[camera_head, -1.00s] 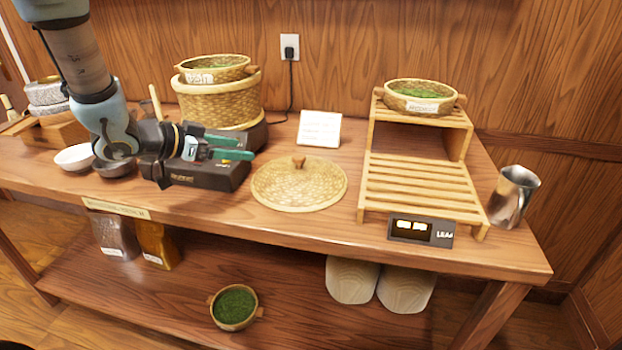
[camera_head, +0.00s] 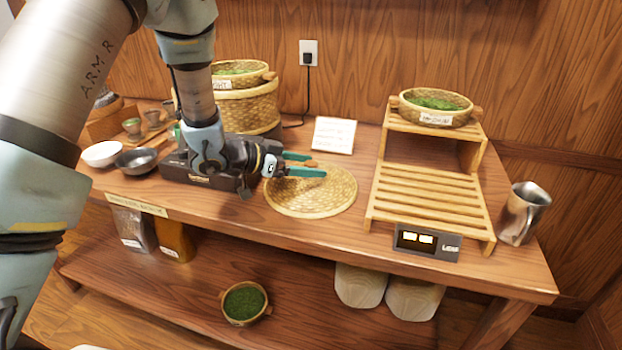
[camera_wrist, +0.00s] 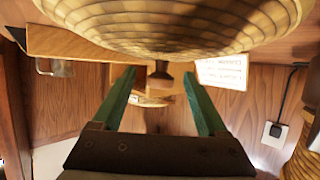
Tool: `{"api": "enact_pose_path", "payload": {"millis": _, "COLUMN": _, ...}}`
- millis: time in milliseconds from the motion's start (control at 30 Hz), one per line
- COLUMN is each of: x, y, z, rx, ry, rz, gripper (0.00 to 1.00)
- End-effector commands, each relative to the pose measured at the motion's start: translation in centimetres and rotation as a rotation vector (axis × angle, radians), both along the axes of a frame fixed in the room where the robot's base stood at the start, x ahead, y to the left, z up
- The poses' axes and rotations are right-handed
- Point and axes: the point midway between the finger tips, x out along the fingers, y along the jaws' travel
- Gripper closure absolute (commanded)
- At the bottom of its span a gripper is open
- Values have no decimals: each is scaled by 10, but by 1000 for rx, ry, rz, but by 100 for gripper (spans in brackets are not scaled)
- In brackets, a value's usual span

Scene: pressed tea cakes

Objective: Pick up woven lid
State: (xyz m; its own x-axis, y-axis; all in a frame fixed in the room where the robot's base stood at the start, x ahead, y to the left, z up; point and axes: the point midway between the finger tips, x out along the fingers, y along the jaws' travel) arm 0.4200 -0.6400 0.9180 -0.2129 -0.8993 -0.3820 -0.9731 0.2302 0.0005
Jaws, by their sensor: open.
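The round woven lid (camera_head: 325,197) lies flat on the wooden table, in front of the white card. In the wrist view its underside-down rim and woven top (camera_wrist: 170,25) fill the upper edge, with its dark knob (camera_wrist: 160,72) showing between the fingertips. My gripper (camera_head: 318,165) is over the back left part of the lid, its green fingers pointing right. The fingers are open, and the wrist view shows a wide gap between them (camera_wrist: 159,75). The knob is mostly hidden by the fingers in the head view. I cannot tell how deep it sits between them.
A wooden slatted rack (camera_head: 425,190) stands right of the lid, with a basket of green leaf (camera_head: 436,108) on top. A steel pitcher (camera_head: 523,213) is at the right edge. The white card (camera_head: 334,135) is behind the lid.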

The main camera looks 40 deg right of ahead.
Motion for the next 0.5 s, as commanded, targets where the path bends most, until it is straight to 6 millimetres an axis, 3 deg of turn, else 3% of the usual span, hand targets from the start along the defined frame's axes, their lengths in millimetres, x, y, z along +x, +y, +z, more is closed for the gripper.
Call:
{"api": "enact_pose_path", "payload": {"millis": 333, "x": -2, "y": -10, "z": -5, "rx": 0, "ry": 0, "rz": 1, "gripper": 24}}
{"api": "enact_pose_path", "payload": {"millis": 500, "x": -2, "y": -9, "z": -4, "rx": 0, "ry": 0, "rz": 1, "gripper": 42}}
